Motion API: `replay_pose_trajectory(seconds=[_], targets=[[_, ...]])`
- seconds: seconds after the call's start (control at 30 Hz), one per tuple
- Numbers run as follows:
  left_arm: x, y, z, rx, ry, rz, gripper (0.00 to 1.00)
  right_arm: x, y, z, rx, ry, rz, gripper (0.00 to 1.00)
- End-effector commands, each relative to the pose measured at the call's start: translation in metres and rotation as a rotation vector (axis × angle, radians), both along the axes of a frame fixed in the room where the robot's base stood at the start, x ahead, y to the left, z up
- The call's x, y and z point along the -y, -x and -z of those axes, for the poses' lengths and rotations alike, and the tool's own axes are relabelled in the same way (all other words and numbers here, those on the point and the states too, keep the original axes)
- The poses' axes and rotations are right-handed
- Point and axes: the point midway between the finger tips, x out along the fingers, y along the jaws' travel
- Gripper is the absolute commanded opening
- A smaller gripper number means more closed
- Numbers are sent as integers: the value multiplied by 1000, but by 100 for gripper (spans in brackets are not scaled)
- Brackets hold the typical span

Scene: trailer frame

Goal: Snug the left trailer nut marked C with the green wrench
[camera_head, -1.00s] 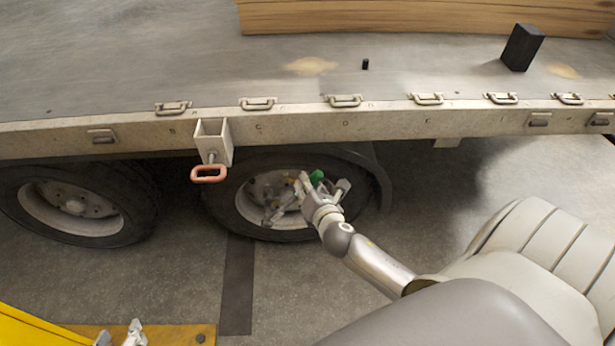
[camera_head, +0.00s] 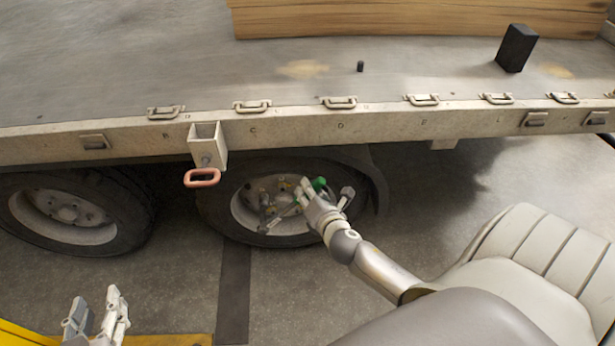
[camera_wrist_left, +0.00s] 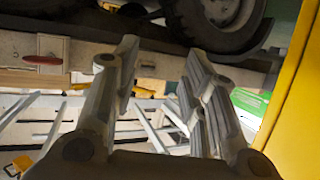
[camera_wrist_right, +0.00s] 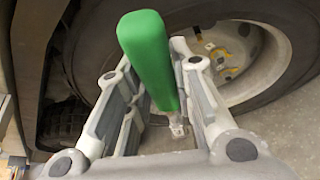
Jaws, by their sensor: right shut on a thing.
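My right gripper (camera_head: 316,196) is shut on the green wrench (camera_head: 319,184), in front of the right-hand wheel's hub (camera_head: 275,205). In the right wrist view the green handle (camera_wrist_right: 147,55) stands between the fingers (camera_wrist_right: 150,95), with its metal shank (camera_wrist_right: 176,122) below. Nuts with yellow marks (camera_wrist_right: 222,58) show on the hub beyond. Their letters are too small to read, and I cannot tell whether the wrench touches a nut. My left gripper (camera_head: 97,312) is open and empty at the lower left, and its spread fingers show in the left wrist view (camera_wrist_left: 162,85).
The trailer bed rail (camera_head: 290,122) runs above the wheels, with latches and letters along it. A bracket with an orange-red loop (camera_head: 202,177) hangs left of the hub. Another wheel (camera_head: 68,212) stands left. A yellow structure (camera_head: 20,335) lies near my left gripper. Floor between is clear.

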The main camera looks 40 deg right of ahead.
Motion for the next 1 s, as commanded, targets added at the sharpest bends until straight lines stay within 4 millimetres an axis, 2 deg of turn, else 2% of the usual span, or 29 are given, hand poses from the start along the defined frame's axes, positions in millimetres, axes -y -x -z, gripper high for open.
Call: replay_pose_trajectory(seconds=[0.7, 1.0], targets=[[13, -19, -55, 305, 76, 20, 40, 9, 5, 8, 37, -57, 0, 0], [15, -20, -66, 358, 89, 23, 40, 10, 6, 8, 43, -66, -1, 0]])
